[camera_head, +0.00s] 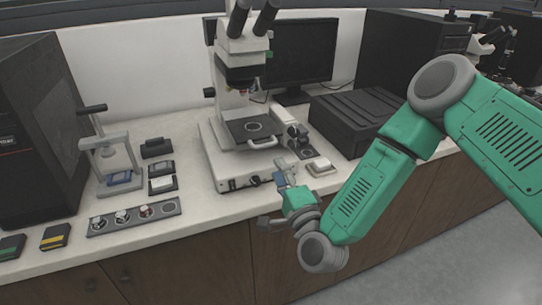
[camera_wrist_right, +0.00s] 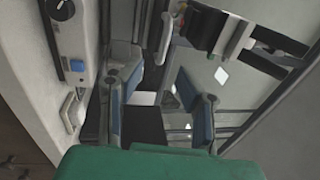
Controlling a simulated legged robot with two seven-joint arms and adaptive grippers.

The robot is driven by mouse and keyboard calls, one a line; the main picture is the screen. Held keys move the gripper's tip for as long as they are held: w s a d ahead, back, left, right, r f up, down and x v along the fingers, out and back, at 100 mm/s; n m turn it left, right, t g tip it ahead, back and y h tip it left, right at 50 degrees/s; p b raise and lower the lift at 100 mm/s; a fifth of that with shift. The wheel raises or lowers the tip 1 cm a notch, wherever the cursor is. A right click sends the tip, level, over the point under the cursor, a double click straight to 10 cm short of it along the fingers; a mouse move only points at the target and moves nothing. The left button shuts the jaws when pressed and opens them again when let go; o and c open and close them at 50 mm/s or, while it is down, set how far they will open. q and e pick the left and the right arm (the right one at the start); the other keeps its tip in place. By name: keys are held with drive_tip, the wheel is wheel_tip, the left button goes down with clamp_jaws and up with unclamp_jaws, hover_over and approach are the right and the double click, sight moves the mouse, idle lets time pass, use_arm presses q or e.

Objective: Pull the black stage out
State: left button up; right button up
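The black stage (camera_head: 250,130) sits on the white microscope. It is a dark flat plate with a round pale centre and a light loop handle (camera_head: 264,144) at its front edge. My right gripper (camera_head: 284,174) is in front of the microscope base, below and slightly right of the handle, apart from it. In the right wrist view the two blue-padded fingers of this gripper (camera_wrist_right: 160,92) stand apart with nothing between them. What looks like the light handle (camera_wrist_right: 164,35) shows beyond the fingertips, towards the top. My left gripper is not in view.
The microscope base (camera_head: 231,169) stands near the counter's front edge. A small white item (camera_head: 321,167) lies right of the gripper. A black box (camera_head: 353,119) stands behind it. A grey press (camera_head: 112,160) and a sample strip (camera_head: 135,218) are at the left.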

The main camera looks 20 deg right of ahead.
drive_tip(key=shift+s+d+f, duration=0.1)
drive_tip(key=shift+s+f, duration=0.05)
drive_tip(key=shift+s, duration=0.5)
drive_tip(key=shift+s+f, duration=0.15)
drive_tip(key=shift+s, duration=0.5)
drive_tip(key=s+a+f+n+g+y+b, duration=0.2)
drive_tip(key=s+f+n+g, duration=0.35)
drive_tip(key=f, duration=0.45)
drive_tip(key=s+a+f+n+g+y+b, duration=0.2)
drive_tip(key=s+f+n+g, duration=0.3)
drive_tip(key=f, duration=0.5)
drive_tip(key=s+d+f+n+g+h+b, duration=0.1)
drive_tip(key=s+d+f+n+g, duration=0.1)
drive_tip(key=s, duration=0.5)
drive_tip(key=s+d+f+n+g+h+b, duration=0.1)
drive_tip(key=s+d+f+n+g+h, duration=0.1)
drive_tip(key=s, duration=0.5)
drive_tip(key=s+d+f+n+g+h+b, duration=0.1)
drive_tip(key=s+d+f+n+g, duration=0.2)
drive_tip(key=s+d, duration=0.4)
wheel_tip(320, 180, down, 2)
drive_tip(key=shift+d+f+n+g+h, duration=0.25)
drive_tip(key=shift+n+g+h, duration=0.1)
drive_tip(key=shift+g, duration=0.5)
drive_tip(key=shift+w, duration=0.15)
